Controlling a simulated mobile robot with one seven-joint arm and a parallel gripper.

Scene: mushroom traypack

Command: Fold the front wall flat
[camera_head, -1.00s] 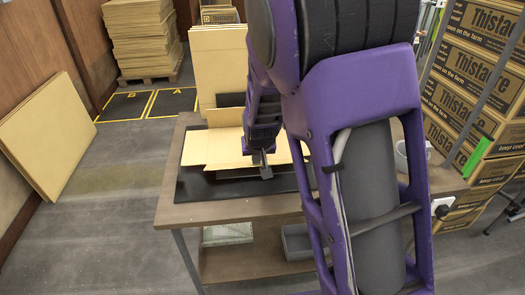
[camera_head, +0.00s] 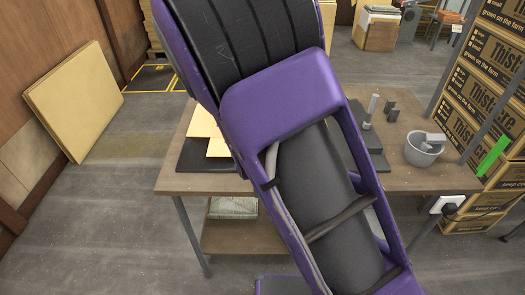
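A flattened part of the tan cardboard tray blank (camera_head: 203,122) shows on the black mat (camera_head: 197,157) at the left side of the table. My purple arm covers most of the blank, so its front wall cannot be made out. My gripper is hidden behind the arm, and I cannot see its fingers or whether it touches the cardboard.
The wooden table (camera_head: 420,178) carries a grey mortar-like bowl (camera_head: 424,152) and small grey tools at the right. Stacked Thistacre boxes (camera_head: 490,95) stand beyond it. A cardboard stack (camera_head: 75,100) leans on the left wall. Floor left of the table is clear.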

